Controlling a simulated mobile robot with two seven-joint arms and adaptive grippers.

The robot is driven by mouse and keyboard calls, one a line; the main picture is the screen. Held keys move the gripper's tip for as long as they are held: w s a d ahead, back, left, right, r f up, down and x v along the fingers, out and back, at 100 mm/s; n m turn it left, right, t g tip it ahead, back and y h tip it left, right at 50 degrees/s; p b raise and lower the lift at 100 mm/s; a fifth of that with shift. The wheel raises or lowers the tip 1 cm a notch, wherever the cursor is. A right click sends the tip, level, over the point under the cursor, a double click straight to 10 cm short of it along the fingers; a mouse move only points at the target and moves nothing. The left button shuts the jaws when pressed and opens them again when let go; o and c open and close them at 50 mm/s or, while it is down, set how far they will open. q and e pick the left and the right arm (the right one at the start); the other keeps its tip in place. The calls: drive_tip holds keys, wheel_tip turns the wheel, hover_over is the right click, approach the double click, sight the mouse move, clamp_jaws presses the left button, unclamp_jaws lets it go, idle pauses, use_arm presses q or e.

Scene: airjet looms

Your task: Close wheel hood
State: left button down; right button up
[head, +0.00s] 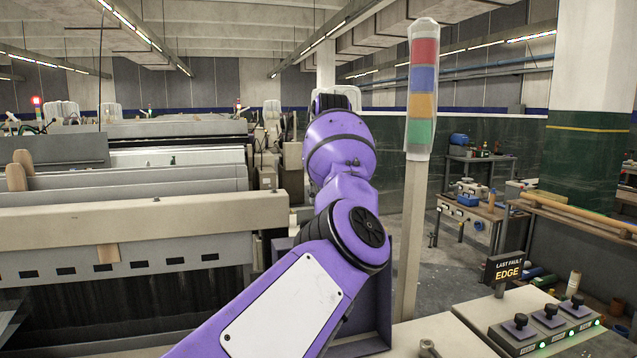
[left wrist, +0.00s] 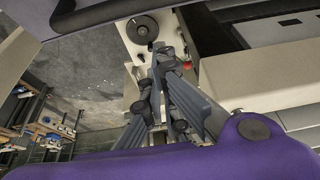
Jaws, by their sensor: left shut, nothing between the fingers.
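My left arm crosses the middle of the head view and hides its own gripper there. In the left wrist view my left gripper (left wrist: 165,58) is shut and empty, with its fingertips near a cream machine side. A dark round wheel (left wrist: 142,27) sits on that side, just past the fingertips and to their left. A greyish-purple upright panel (head: 376,285) stands partly behind my arm in the head view; it may be the wheel hood, but I cannot tell. A grey curved edge (left wrist: 100,16) crosses the top left of the wrist view; I cannot tell what it belongs to.
The loom (head: 150,222) fills the left of the head view. A signal post (head: 412,230) with coloured lamps stands right of my arm. A control box (head: 545,325) with black knobs is at lower right. Open floor (head: 440,270) lies beyond, before a workbench (head: 470,212).

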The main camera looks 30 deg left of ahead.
use_arm(q)
drive_tip(key=s+d, duration=0.1)
drive_tip(key=s+d+r+p, duration=0.1)
drive_tip(key=shift+s+d, duration=0.1)
drive_tip(key=shift+d, duration=0.2)
idle(0.3)
